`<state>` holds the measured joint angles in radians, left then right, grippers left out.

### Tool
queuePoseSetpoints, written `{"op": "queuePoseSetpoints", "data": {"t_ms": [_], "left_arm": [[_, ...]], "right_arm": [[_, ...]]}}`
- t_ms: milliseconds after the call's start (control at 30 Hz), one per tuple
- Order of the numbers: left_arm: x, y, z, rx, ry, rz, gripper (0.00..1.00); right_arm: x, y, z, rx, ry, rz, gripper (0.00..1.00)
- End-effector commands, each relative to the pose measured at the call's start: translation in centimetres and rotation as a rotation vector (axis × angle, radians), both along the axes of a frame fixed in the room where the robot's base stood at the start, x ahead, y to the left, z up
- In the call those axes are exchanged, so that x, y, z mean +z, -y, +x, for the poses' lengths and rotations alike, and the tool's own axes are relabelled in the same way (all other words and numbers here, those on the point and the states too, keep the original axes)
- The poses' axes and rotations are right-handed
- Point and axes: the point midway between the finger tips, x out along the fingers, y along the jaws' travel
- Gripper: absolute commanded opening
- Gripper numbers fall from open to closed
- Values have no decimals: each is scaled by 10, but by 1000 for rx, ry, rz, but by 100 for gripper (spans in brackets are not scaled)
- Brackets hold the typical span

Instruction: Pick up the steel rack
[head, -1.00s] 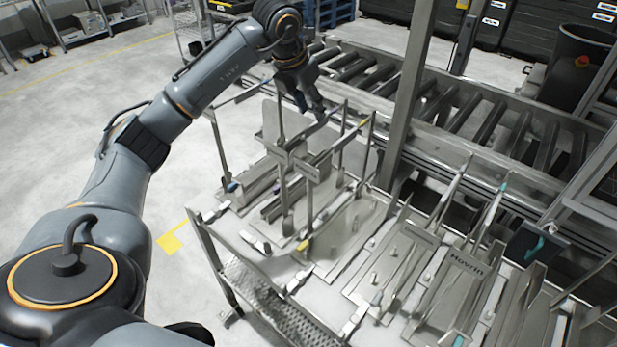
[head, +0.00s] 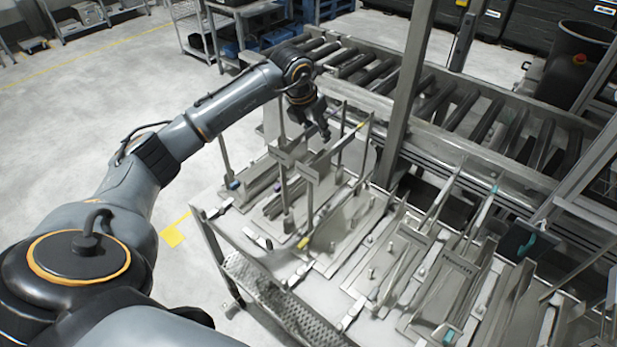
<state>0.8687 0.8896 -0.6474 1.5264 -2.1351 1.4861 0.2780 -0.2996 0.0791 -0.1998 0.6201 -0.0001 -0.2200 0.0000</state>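Several similar steel racks with thin bars and upright posts stand on a light table. The leftmost steel rack (head: 262,170) has a blue mark at its near end, and a second steel rack (head: 325,170) stands just right of it. I cannot tell which one the task means. My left gripper (head: 312,130) points down by the upper far ends of these two racks. Its dark fingers look spread, with nothing visibly held. Whether they touch a bar cannot be told. My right gripper is out of view.
A roller conveyor (head: 470,115) runs behind the table, and a metal post (head: 405,95) rises between them. More racks, one with a name plate (head: 447,268), fill the table's right side. A perforated ledge (head: 275,300) edges the front.

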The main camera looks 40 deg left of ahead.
Motion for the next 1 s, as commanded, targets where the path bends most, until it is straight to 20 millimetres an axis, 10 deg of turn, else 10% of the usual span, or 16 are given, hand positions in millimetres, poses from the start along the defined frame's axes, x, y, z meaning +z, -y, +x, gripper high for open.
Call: {"op": "queuePoseSetpoints", "data": {"t_ms": [133,1000], "left_arm": [[0,0,0,0,0,0,0],[25,0,2,1,13,0,0]], "right_arm": [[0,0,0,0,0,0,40],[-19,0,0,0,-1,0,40]]}}
